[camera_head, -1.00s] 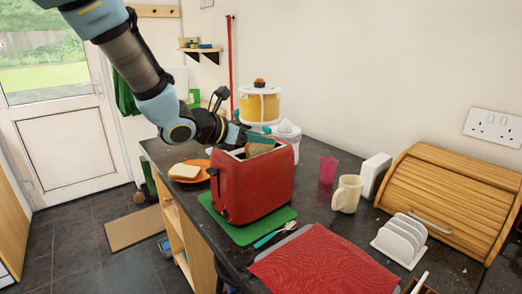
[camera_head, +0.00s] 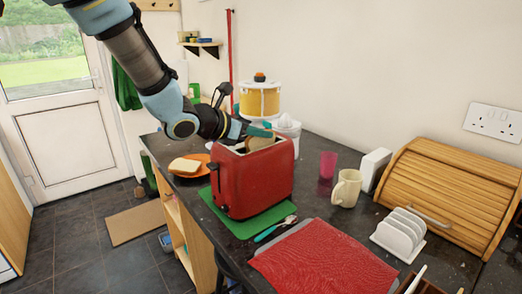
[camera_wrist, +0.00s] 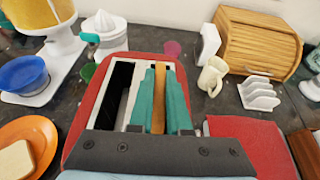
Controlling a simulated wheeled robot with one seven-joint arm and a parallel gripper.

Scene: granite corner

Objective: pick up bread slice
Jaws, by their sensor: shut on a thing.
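A bread slice stands upright in a slot of the red toaster (camera_head: 252,187), with its top (camera_head: 262,143) showing. My gripper (camera_head: 262,129) is above the toaster, its teal fingers reaching down at the slot. In the wrist view the fingers (camera_wrist: 160,98) are shut on the brown edge of the bread slice (camera_wrist: 159,104), one on each side. The other toaster slot (camera_wrist: 115,92) looks dark and empty. The slice's lower part is hidden inside the toaster. Another bread slice (camera_head: 185,165) lies flat on an orange plate (camera_head: 203,159) to the left.
The toaster stands on a green mat (camera_head: 212,211). A red cloth (camera_head: 325,262), a spoon (camera_head: 276,229), a cream mug (camera_head: 346,188), a pink cup (camera_head: 327,166), a white toast rack (camera_head: 400,235) and a wooden bread bin (camera_head: 445,190) are nearby. A white juicer (camera_wrist: 103,35) stands behind.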

